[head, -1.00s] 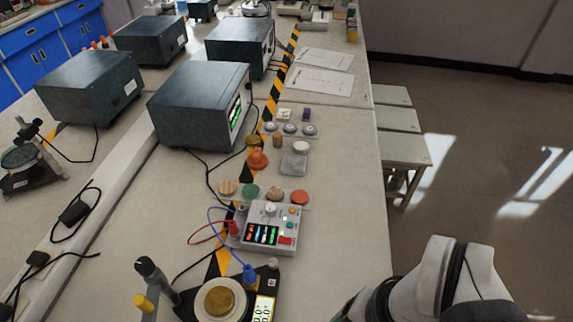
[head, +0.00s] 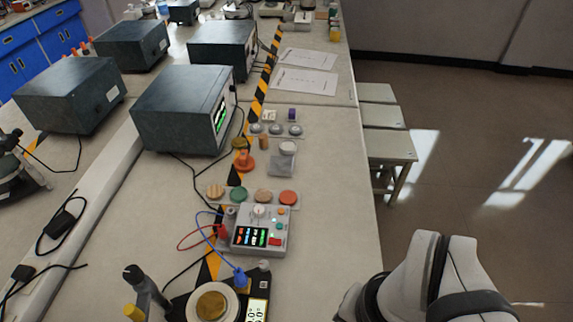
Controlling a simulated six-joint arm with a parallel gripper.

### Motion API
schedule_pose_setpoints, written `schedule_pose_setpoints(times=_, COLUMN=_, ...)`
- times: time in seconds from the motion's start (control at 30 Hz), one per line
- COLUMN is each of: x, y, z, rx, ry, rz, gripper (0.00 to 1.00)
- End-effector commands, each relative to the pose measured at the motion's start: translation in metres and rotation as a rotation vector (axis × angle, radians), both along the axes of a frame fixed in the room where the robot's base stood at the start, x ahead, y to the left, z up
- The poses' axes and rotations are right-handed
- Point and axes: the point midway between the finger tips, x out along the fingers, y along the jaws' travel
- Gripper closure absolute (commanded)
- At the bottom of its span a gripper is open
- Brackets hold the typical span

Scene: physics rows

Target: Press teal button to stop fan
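A grey control box (head: 248,246) stands on the bench near the middle of the head view. Its face has a dark display with coloured readouts, a white knob (head: 259,211), an orange button (head: 281,211), a small teal-green button (head: 279,226) and a red button (head: 274,242). I cannot make out whether the teal button is pressed. No fan can be clearly identified. My gripper is out of view; only white and black links of my arm show at the bottom right, apart from the box.
Several round pads, including a green one (head: 239,194), lie just behind the box. Blue and red cables loop at its left. A dial instrument (head: 175,309) stands in front. Dark equipment cases (head: 180,105) stand at the back left. The bench right of the box is clear.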

Motion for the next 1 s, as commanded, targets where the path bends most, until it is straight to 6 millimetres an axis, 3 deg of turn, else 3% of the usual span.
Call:
schedule_pose_setpoints(times=0.03, x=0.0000, y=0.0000, z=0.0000, rx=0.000, ry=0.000, rz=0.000, gripper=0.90)
schedule_pose_setpoints(times=0.1, x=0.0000, y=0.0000, z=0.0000, rx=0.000, ry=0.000, rz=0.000, gripper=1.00)
schedule_pose_setpoints(times=1.0, x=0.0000, y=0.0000, z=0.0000, rx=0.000, ry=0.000, rz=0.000, gripper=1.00)
